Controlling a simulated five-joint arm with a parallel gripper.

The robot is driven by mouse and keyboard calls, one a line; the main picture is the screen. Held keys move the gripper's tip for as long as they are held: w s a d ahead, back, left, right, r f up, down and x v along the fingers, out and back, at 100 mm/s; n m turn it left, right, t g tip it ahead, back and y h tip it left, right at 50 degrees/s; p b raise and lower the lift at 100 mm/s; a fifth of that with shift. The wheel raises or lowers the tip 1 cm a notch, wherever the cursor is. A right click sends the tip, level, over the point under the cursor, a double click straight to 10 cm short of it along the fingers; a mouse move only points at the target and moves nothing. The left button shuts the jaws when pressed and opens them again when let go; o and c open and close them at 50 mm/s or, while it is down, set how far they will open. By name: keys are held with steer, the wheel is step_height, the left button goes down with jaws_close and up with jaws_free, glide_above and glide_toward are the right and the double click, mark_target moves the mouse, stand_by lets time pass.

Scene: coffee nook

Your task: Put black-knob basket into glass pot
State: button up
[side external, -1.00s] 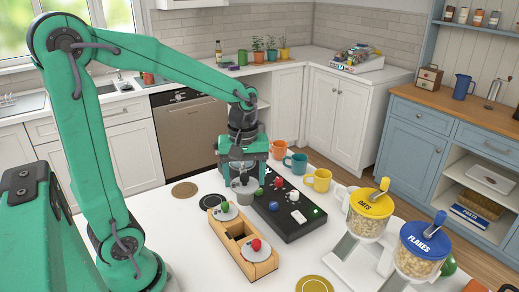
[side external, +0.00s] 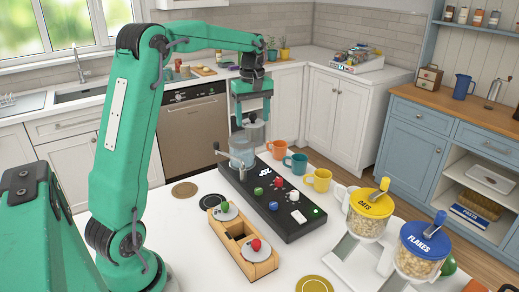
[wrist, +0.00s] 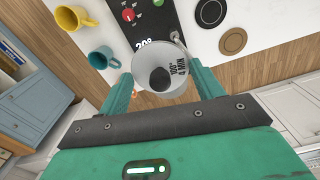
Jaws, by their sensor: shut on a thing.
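The black-knob basket (wrist: 146,72) shows in the wrist view as a pale grey round top with a black knob, between my two fingers. My gripper (side external: 250,118) is shut on it and points down over the far end of the black base. The glass pot (side external: 241,156), clear with a side handle, stands on that base just below the fingers. The basket's lower part overlaps the pot's upper part in the side view; I cannot tell how far it is inside. In the wrist view the basket mostly hides the pot.
The black base (side external: 285,215) carries coloured knobs. A wooden holder (side external: 262,268) with green-knob and red-knob lids is in front. Orange, teal and yellow mugs (side external: 319,180) stand to the right, cereal dispensers (side external: 366,217) nearer. Round coasters (side external: 185,190) lie left.

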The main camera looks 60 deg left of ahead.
steer(key=w+a+r+n, duration=0.1)
steer(key=a+r, duration=0.1)
steer(key=a, duration=0.8)
steer(key=shift+w+a+n, duration=0.15)
steer(key=shift+w+n, duration=0.2)
steer(key=shift+n, duration=0.05)
steer(key=shift+f, duration=0.2)
steer(key=shift+f, duration=3)
steer(key=shift+f, duration=2.35)
stand_by(1.1)
